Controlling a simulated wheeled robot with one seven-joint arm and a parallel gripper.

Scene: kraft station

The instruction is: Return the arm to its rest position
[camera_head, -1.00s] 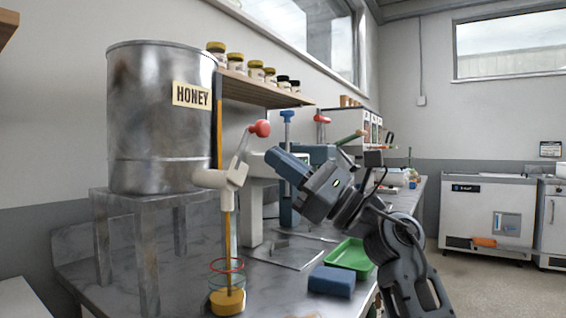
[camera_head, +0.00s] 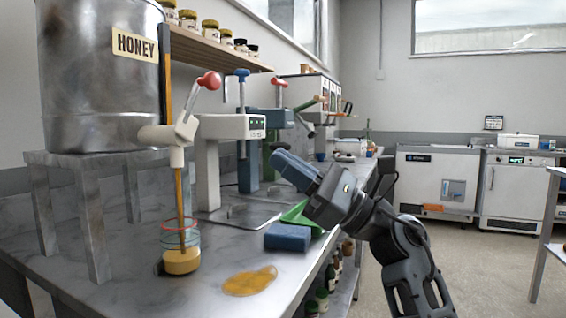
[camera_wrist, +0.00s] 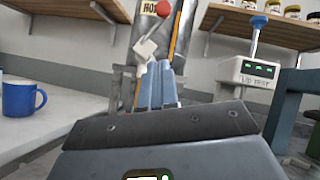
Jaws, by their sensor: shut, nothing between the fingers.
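My gripper (camera_head: 283,165) is shut and empty. It is raised above the right part of the counter, pointing left toward the honey tap. In the wrist view its blue-grey fingers (camera_wrist: 158,84) are together, with the honey tank (camera_wrist: 208,48) and tap behind them. My arm bends up from the lower right of the head view, at the counter's front edge. It hides part of the green tray (camera_head: 301,215).
The steel honey tank (camera_head: 98,85) stands on a stand at left. Under its tap (camera_head: 178,135) a jar (camera_head: 181,258) receives an amber stream. A honey puddle (camera_head: 250,281) and a blue sponge (camera_head: 287,237) lie nearby. A blue mug (camera_wrist: 22,97) shows in the wrist view. The floor at right is open.

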